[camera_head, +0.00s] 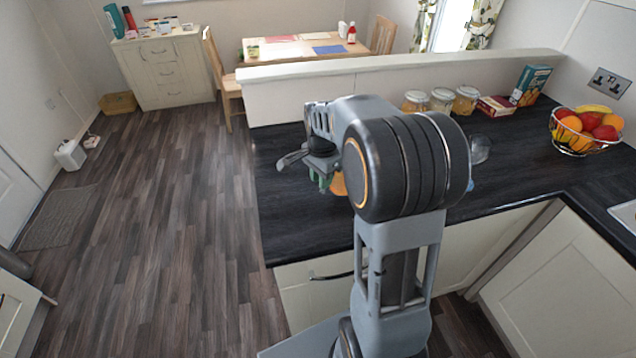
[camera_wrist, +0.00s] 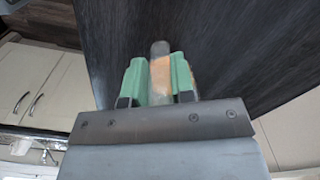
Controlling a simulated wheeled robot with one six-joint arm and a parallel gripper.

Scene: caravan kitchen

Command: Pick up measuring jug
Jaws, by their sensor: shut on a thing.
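My gripper (camera_head: 323,181) is over the left part of the dark counter, its green fingertips pointing down. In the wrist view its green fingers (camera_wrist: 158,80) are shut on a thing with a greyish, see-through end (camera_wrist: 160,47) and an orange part. An orange patch (camera_head: 339,185) shows beside the fingers in the head view. This held thing may be the measuring jug; my fingers and arm hide too much to be sure. A clear vessel (camera_head: 481,149) stands on the counter right of my arm, partly hidden by it. I cannot tell whether it is a jug or a glass.
Several lidded jars (camera_head: 441,99), a red box (camera_head: 496,106) and a teal carton (camera_head: 530,85) stand along the counter's back ledge (camera_head: 400,66). A wire fruit bowl (camera_head: 585,131) is at the right. The dark counter (camera_head: 525,160) is clear in front of them.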

